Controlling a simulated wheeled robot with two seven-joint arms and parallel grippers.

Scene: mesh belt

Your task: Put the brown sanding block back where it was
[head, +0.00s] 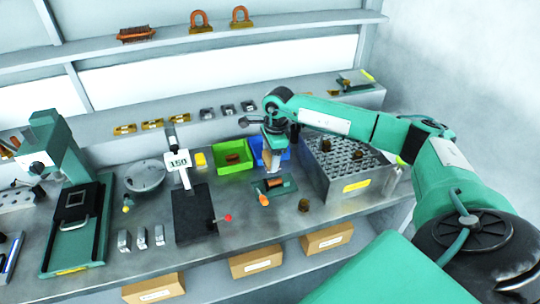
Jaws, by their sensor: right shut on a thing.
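My right gripper (273,172) reaches in from the right and points down over a dark green pad (288,187) on the bench. It is shut on a small brown-orange block (275,182), which looks like the brown sanding block and is partly hidden by the fingers. I cannot tell whether the block touches the pad. An orange-handled piece (263,200) lies at the pad's front left edge. My left gripper is not in view.
A green bin (235,171) with a brown piece and a blue bin (257,158) stand behind the gripper. A perforated metal box (360,187) stands close on the right. A brown cylinder (304,205) stands in front. A black stand (194,215) is left.

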